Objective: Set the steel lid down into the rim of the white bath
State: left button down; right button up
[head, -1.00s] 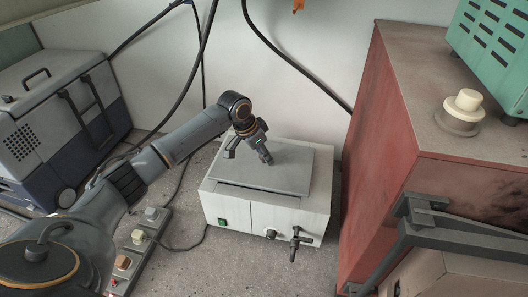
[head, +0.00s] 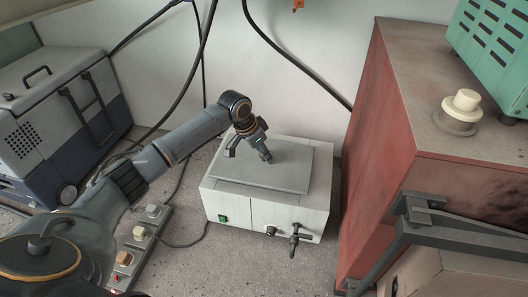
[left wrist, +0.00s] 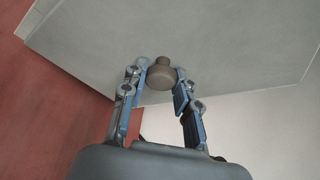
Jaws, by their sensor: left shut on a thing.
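The steel lid (head: 262,168) is a flat grey plate lying over the top of the white bath (head: 265,212). Its front edge sits close to the bath's top, with no dark gap along it; whether it is fully inside the rim I cannot tell. My left gripper (head: 266,157) is above the middle of the lid. In the left wrist view, the fingers of my left gripper (left wrist: 161,92) are on either side of the lid's brown knob (left wrist: 160,75), shut on it. The lid (left wrist: 225,50) fills much of that view. My right gripper is not in view.
A red cabinet (head: 385,130) stands close to the bath's right. A power strip (head: 139,238) and a grey-blue case (head: 60,130) are at left. A tap (head: 295,238) sticks out of the bath's front. Black cables hang behind. Bare bench (head: 230,265) lies in front.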

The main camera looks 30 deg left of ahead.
pick_arm(q)
jog(key=shift+f, duration=0.2)
jog(key=shift+f, duration=0.6)
jog(key=shift+f, duration=0.2)
dwell(0.4)
jog(key=shift+f, duration=0.3)
jog(key=c, duration=0.9)
grip_release()
jog(key=shift+c, duration=0.2)
